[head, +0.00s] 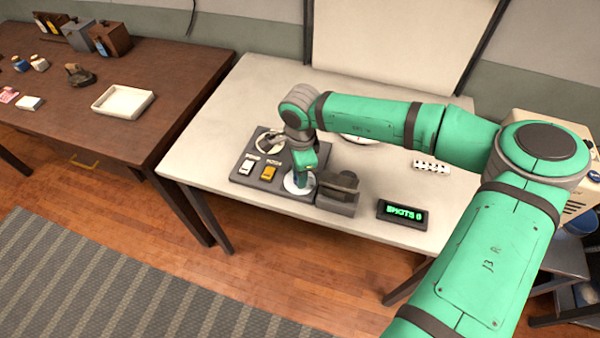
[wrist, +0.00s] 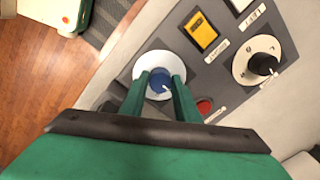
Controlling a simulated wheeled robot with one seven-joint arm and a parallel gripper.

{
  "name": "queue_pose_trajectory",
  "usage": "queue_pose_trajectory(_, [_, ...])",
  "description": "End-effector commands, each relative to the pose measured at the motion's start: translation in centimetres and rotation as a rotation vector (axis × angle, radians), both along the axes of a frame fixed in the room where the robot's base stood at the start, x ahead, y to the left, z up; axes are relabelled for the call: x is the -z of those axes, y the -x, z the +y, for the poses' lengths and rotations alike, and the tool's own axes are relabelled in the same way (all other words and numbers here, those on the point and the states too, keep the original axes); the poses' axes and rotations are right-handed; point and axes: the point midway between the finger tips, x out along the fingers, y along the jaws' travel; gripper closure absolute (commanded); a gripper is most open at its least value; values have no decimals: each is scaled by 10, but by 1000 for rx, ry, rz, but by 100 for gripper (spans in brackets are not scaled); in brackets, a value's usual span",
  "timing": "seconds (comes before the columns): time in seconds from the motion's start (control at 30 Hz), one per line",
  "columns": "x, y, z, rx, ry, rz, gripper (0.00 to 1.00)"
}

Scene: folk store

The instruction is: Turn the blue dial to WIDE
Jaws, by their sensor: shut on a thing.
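The blue dial (wrist: 159,80) sits on a round white plate (wrist: 148,66) on the grey control panel. A white pointer mark shows on the dial, aimed toward the lower right in the wrist view. My gripper (wrist: 160,82) is shut on the blue dial, with one green finger on each side. In the head view my gripper (head: 301,178) points down at the panel's right front part and mostly hides the dial. The white plate (head: 291,185) shows around it. I cannot read any WIDE label.
The panel (head: 241,178) also bears a white switch (head: 247,166), a yellow switch (head: 268,172) and a black knob (wrist: 262,64). A red button (wrist: 205,104) is close to my finger. A dark block (head: 338,197) and a display reading "SHOTS 6" (head: 402,214) stand to the right.

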Motion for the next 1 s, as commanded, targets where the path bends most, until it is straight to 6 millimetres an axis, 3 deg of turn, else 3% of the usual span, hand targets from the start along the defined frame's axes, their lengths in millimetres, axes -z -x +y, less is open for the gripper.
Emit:
queue_pose_trajectory(0.13, [-1,0,3,-3,-5,-1,94])
queue_pose_trajectory(0.17, [-1,0,3,-3,-5,-1,69])
queue_pose_trajectory(0.23, [-1,0,3,-2,-4,0,53])
queue_pose_trajectory(0.67, [-9,0,1,0,-1,-1,53])
queue_pose_trajectory(1.0, [-69,4,-1,1,-1,-3,53])
